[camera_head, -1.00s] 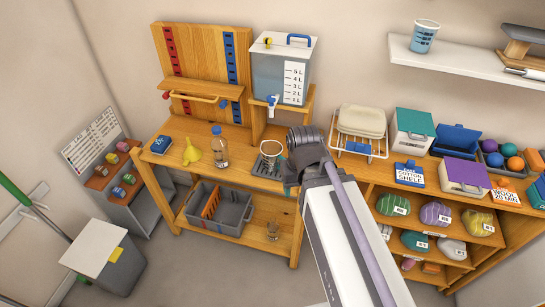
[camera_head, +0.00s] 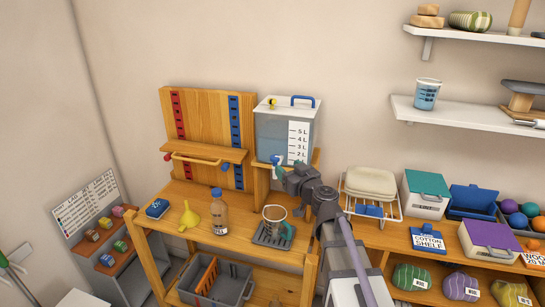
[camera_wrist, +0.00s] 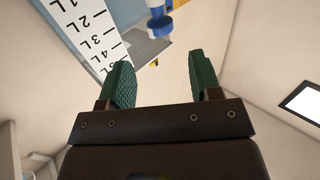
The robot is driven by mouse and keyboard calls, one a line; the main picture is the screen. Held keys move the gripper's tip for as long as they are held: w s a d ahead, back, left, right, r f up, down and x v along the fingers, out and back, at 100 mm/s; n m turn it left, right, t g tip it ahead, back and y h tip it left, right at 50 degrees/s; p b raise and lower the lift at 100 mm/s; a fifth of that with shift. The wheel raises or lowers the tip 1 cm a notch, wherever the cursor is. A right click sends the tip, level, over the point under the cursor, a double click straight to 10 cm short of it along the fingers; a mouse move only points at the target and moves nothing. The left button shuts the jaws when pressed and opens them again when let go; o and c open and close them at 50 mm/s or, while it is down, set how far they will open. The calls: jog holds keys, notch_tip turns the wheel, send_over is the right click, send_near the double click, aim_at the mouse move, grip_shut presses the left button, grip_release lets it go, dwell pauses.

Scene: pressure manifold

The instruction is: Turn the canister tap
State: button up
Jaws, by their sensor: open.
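The clear canister (camera_head: 268,135) stands on a raised wooden shelf. It has a white litre scale, a white lid and a blue handle, and holds bluish liquid. Its blue and white tap (camera_head: 276,159) is low on the front, partly hidden by my gripper. In the wrist view the tap (camera_wrist: 159,22) shows at the top, beyond the fingertips and roughly in line with the gap. My gripper (camera_head: 281,171) is close to the tap, its green fingers apart and empty. The wrist view shows the open fingers (camera_wrist: 162,82).
A glass beaker (camera_head: 274,216) stands on a dark grey drip tray (camera_head: 262,239) below the gripper. A wire rack (camera_head: 385,209) is close to the right.

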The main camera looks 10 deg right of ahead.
aim_at(275, 161)
jog(key=x, duration=1)
jog(key=shift+w+a, duration=0.15)
jog(key=shift+w, duration=0.2)
jog(key=c, duration=0.9)
